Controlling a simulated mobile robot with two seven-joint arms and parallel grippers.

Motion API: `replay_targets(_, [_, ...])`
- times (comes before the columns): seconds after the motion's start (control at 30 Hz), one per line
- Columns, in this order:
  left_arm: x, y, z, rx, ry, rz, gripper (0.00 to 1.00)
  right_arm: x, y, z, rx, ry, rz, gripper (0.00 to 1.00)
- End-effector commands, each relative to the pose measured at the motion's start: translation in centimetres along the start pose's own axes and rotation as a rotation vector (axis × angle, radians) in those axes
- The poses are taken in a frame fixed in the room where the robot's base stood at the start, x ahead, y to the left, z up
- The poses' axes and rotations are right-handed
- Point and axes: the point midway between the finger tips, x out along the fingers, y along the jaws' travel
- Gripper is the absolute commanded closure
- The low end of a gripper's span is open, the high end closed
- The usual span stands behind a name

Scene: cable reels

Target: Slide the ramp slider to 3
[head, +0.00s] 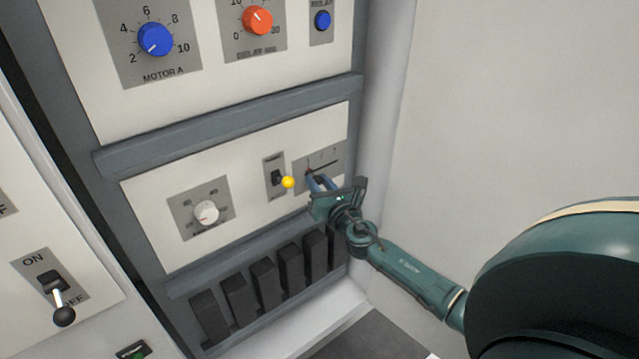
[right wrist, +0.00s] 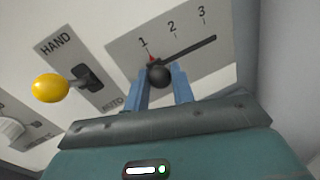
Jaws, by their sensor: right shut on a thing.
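The ramp slider's plate (right wrist: 130,57) carries a dark slot with marks 1, 2 and 3 in the right wrist view. Its black round knob (right wrist: 158,75) sits at the slot's left end, with a small red pointer at 1. My right gripper (right wrist: 164,84) has its two blue fingers on either side of the knob, shut on it. In the head view the slider plate (head: 328,158) is on the lower white panel, and my right gripper (head: 318,182) reaches it from below right, hiding part of it. My left gripper is not in view.
A yellow-tipped toggle switch (right wrist: 50,88) marked HAND and AUTO sticks out just left of the slider. A white knob (head: 206,212) is further left. A row of black blocks (head: 264,284) lies below. A pale side wall (head: 383,130) stands close on the right.

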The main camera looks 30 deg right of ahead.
Motion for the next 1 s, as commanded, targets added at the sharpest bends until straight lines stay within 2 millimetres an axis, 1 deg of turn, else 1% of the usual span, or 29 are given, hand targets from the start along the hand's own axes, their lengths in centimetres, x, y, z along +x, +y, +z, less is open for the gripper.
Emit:
replay_targets(0.2, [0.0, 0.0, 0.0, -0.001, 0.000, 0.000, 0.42, 0.0, 0.0, 0.0, 0.000, 0.000, 0.000, 1.00])
replay_targets(0.27, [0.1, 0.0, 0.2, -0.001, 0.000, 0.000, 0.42, 0.1, -0.4, -0.1, -0.002, 0.000, -0.001, 1.00])
replay_targets(0.37, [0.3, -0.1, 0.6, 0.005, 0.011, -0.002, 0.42, 0.4, -2.1, 0.1, -0.005, -0.002, -0.003, 1.00])
replay_targets(0.5, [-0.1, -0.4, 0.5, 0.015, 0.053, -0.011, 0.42, 1.1, -5.3, 0.6, -0.006, -0.002, -0.003, 1.00])
replay_targets(0.6, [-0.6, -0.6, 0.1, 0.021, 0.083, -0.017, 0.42, 1.4, -7.1, 0.9, -0.005, -0.001, -0.003, 1.00])
replay_targets(0.67, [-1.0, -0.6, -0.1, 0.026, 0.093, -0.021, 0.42, 1.6, -7.8, 1.2, -0.003, -0.001, -0.002, 1.00])
replay_targets(0.77, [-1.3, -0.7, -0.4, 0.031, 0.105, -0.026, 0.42, 1.6, -8.2, 1.5, 0.000, -0.001, -0.002, 1.00])
replay_targets(1.0, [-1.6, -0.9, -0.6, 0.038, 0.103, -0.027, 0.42, 1.7, -8.4, 1.7, 0.000, -0.001, -0.006, 1.00])
